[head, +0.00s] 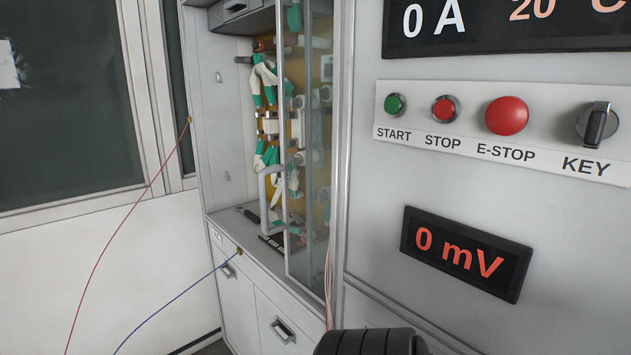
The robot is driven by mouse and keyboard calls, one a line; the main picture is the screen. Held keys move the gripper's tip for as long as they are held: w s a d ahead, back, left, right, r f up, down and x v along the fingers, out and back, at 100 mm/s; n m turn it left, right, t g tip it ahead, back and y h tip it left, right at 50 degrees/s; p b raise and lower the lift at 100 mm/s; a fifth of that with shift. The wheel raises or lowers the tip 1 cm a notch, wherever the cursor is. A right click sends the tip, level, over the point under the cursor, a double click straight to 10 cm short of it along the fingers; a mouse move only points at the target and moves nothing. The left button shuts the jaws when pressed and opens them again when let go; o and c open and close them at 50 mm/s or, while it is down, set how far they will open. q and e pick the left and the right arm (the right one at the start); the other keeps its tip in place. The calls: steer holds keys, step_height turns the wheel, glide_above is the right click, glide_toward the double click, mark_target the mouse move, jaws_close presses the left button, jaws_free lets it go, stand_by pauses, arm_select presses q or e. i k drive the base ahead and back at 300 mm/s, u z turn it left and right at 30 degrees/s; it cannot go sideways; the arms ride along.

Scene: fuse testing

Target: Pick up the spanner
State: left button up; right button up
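A small dark tool that looks like the spanner (248,214) lies on the grey ledge (228,220) inside the open-fronted cabinet, left of the glass door. It is small in the head view, so its exact shape is hard to tell. Neither of my grippers shows in the head view. A black ribbed part at the bottom centre may be part of my arm, but no fingers show on it.
A glass door (308,150) with a grey handle (265,200) partly covers the fuse fittings. A red wire (130,210) and a blue wire (175,302) hang across the left. The control panel (500,130) fills the right. Drawers (285,328) sit below the ledge.

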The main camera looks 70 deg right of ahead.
mark_target(251, 216)
steer(key=z, duration=0.3)
steer(key=i, duration=1.1)
steer(key=z, duration=0.15)
